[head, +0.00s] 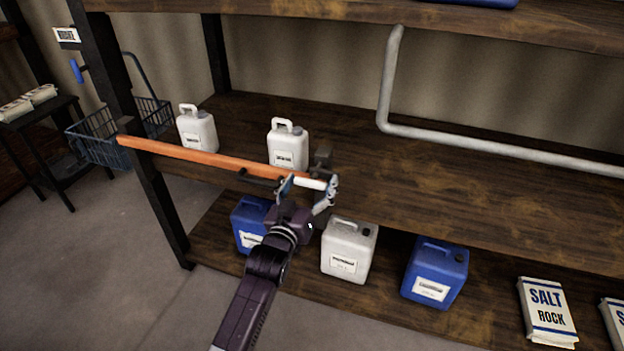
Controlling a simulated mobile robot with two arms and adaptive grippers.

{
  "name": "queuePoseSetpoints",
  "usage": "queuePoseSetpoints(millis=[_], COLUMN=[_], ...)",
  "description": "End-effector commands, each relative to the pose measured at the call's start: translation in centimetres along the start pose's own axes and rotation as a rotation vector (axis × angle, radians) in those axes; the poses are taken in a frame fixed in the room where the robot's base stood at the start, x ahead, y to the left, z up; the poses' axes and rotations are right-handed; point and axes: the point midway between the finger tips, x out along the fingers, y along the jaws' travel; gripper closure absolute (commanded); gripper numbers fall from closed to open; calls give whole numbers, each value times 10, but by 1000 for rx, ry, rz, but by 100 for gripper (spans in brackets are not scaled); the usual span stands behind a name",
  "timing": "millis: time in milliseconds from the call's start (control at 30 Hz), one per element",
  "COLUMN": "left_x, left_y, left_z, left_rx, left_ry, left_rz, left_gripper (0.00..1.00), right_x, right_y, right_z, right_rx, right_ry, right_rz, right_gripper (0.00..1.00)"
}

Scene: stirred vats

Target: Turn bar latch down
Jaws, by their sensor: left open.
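An orange bar (205,155) runs across the front of the middle shelf, from the dark post at the left to a dark bracket (322,157) near the picture's middle. A pale handle end (308,183) of the bar lies at its right end. My left gripper (310,190) is open, with its fingers on either side of the pale end. I cannot tell whether the fingers touch it. My right gripper is not in view.
White jugs (196,129) stand on the middle shelf behind the bar. Blue and grey canisters (349,250) stand on the lower shelf, close to my left gripper. Salt bags (546,311) lie at the lower right. A grey pipe (480,145) runs above the middle shelf.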

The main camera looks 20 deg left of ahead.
Motion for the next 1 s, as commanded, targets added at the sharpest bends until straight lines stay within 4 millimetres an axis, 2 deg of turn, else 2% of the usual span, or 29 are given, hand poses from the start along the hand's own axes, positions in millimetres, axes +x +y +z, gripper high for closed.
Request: queuePoseSetpoints(millis=[133, 400, 767, 1000], left_x=[7, 7, 7, 7], left_y=[0, 0, 0, 0], left_z=[0, 0, 0, 0], left_rx=[0, 0, 0, 17], left_ry=[0, -1, -1, -1], left_rz=[0, 0, 0, 0], left_gripper=[24, 25, 65, 66], right_x=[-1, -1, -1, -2], right_y=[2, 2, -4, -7], right_z=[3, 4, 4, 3], right_rx=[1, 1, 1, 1], right_ry=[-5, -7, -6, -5], right_rz=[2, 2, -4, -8], right_gripper=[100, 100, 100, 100])
